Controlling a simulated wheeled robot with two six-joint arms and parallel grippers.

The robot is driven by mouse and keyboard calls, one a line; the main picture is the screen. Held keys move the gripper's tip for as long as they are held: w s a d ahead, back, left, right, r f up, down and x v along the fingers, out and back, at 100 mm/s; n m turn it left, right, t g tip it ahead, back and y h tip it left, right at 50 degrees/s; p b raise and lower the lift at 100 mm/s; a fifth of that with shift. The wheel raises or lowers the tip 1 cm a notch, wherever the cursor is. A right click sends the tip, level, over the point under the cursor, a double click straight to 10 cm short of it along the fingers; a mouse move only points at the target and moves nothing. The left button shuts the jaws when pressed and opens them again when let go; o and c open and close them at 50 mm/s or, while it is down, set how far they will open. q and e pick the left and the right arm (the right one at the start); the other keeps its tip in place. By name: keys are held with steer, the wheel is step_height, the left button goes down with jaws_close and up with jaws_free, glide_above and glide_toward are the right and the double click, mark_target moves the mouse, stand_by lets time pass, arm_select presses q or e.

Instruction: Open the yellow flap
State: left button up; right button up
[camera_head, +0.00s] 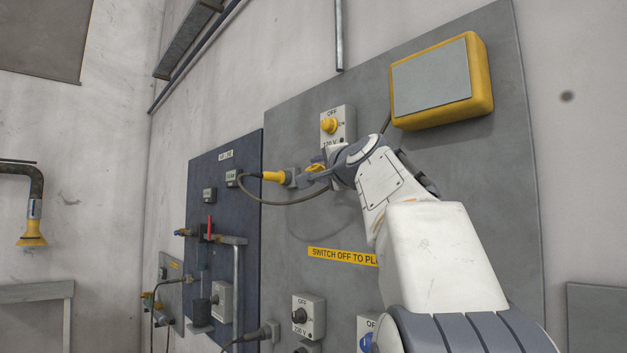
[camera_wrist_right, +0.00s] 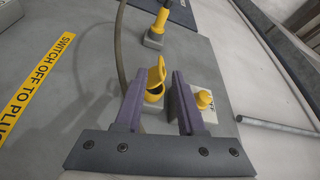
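The yellow flap (camera_wrist_right: 157,74) sits on a grey socket box on the wall panel. In the right wrist view it stands out from a round yellow-rimmed socket (camera_wrist_right: 152,98) with a dark inside, so it looks at least partly raised. In the head view a bit of the flap (camera_head: 317,168) shows by the gripper; the rest is hidden. My right gripper (camera_wrist_right: 156,80) is open, one finger on each side of the flap. I cannot tell whether either finger touches it. It also shows in the head view (camera_head: 318,178). My left gripper is not in view.
A yellow plug (camera_head: 273,176) with a grey cable is in the socket left of the gripper. A yellow rotary switch (camera_head: 329,125) is just above. A large yellow-framed box (camera_head: 442,82) is at upper right. A yellow label strip (camera_head: 342,256) lies below.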

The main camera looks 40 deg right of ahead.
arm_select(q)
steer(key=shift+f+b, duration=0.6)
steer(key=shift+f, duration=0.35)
arm_select(e)
steer(key=v, duration=0.4)
steer(key=shift+s+a, duration=0.1)
steer(key=shift+s, duration=0.15)
steer(key=shift+f, duration=0.1)
